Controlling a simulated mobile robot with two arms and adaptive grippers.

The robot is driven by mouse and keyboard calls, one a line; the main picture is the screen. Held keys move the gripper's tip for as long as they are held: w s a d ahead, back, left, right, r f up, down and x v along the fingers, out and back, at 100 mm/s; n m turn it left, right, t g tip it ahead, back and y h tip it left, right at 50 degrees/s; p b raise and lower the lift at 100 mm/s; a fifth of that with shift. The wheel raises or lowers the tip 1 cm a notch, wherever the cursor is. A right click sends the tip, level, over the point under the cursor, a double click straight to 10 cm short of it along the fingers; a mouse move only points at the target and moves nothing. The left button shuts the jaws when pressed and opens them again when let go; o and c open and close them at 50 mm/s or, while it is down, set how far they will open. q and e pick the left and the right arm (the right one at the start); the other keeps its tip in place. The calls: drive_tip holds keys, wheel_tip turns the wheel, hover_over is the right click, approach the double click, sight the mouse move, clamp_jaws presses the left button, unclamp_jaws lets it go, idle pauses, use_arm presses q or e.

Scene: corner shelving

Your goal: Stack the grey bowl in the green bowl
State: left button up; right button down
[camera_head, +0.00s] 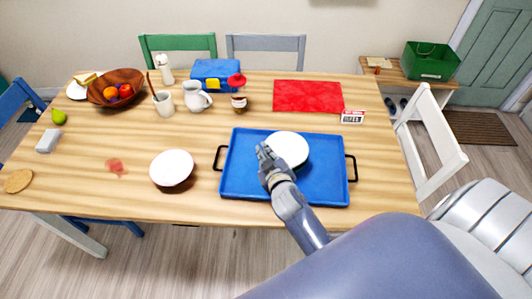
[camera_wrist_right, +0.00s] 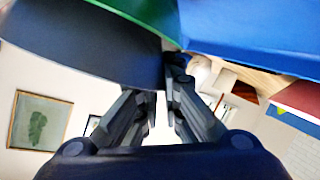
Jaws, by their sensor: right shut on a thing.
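The grey bowl (camera_head: 291,148), pale inside, is over the blue tray in the head view. Its dark grey outer wall (camera_wrist_right: 80,48) fills the upper left of the right wrist view. My right gripper (camera_head: 266,158) is shut on the near left side of the grey bowl; its fingers (camera_wrist_right: 168,75) meet the bowl's edge in the wrist view. The green bowl shows as a green curved band (camera_wrist_right: 145,10) against the grey wall, between it and the blue tray. In the head view the green bowl is hidden; I cannot tell whether the bowls touch. My left gripper is not in view.
The blue tray (camera_head: 240,178) has black handles. Another white-lined bowl (camera_head: 172,167) stands left of it on the wooden table (camera_head: 135,202). A pitcher (camera_head: 197,97), mug (camera_head: 164,103), fruit bowl (camera_head: 104,96), red mat (camera_head: 307,95) and small calendar (camera_head: 352,117) stand farther back.

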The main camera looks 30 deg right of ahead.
drive_tip(key=c, duration=1.8)
unclamp_jaws()
drive_tip(key=shift+s+f, duration=0.2)
drive_tip(key=shift+f, duration=0.05)
drive_tip(key=shift+o, duration=0.2)
drive_tip(key=shift+d+f, duration=0.1)
drive_tip(key=shift+r+p, duration=0.4)
drive_tip(key=shift+s+r, duration=0.2)
drive_tip(key=shift+s, duration=0.1)
drive_tip(key=b+v, duration=0.1)
drive_tip(key=v, duration=1)
drive_tip(key=shift+r, duration=0.4)
drive_tip(key=shift+s, duration=0.1)
